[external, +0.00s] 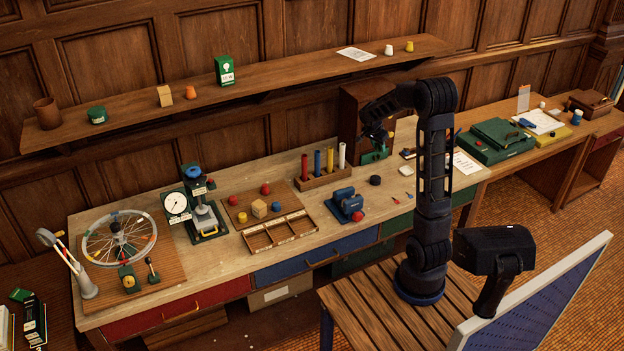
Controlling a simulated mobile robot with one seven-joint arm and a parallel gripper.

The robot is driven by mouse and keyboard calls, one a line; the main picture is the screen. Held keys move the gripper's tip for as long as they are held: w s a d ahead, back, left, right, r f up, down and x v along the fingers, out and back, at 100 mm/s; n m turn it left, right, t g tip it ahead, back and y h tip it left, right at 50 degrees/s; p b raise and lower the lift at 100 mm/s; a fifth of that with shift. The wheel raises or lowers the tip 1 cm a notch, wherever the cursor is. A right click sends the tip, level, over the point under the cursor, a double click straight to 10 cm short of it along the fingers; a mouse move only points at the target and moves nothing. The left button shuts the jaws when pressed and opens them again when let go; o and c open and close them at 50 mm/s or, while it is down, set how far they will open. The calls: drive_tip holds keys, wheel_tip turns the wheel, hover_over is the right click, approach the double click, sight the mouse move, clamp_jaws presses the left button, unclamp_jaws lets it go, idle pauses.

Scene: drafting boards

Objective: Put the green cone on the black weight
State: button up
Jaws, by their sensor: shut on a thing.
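My gripper (377,136) is at the back of the workbench, in front of a dark wooden cabinet. It is shut on a small green thing, which looks to be the green cone (374,156). The dark fingers hide part of it, and its exact shape is too small to tell. A low black round piece (375,180), which looks to be the black weight, lies on the bench just below and in front of the gripper. The green thing appears apart from it, with nothing seen on top of the black piece.
A blue machine (346,204) stands left of the black piece. A wooden rack with coloured tubes (323,178) is behind it. A white piece (406,170) and small red tools (396,200) lie to the right. The dark cabinet (353,108) stands close behind the gripper.

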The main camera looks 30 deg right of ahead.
sight(376, 177)
wheel_tip(376, 177, down, 16)
drive_tip(key=shift+r, duration=0.2)
idle(0.4)
drive_tip(key=shift+f, duration=0.1)
drive_tip(key=o, duration=1)
drive_tip(key=s+a+r+n+y, duration=0.1)
drive_tip(key=s+a+r, duration=0.25)
drive_tip(key=r, duration=0.55)
drive_tip(key=s+a+r+n, duration=0.2)
drive_tip(key=s+a+r, duration=0.15)
drive_tip(key=r, duration=0.65)
drive_tip(key=s+a+r+n+t+y, duration=0.1)
drive_tip(key=s+a+r+n, duration=0.2)
drive_tip(key=s, duration=0.5)
drive_tip(key=s+a+r+n+t+y, duration=0.1)
drive_tip(key=s+a+r+n, duration=0.2)
drive_tip(key=s, duration=0.5)
drive_tip(key=s+a+r+n+t+y, duration=0.1)
drive_tip(key=s+a+r+n, duration=0.1)
drive_tip(key=s+n, duration=0.3)
drive_tip(key=shift+s+a+r, duration=0.15)
drive_tip(key=shift+s, duration=0.55)
drive_tip(key=shift+s+a+r, duration=0.1)
drive_tip(key=shift+s+a, duration=0.05)
drive_tip(key=shift+s, duration=0.5)
drive_tip(key=shift+s+a+r, duration=0.15)
drive_tip(key=shift+s, duration=0.55)
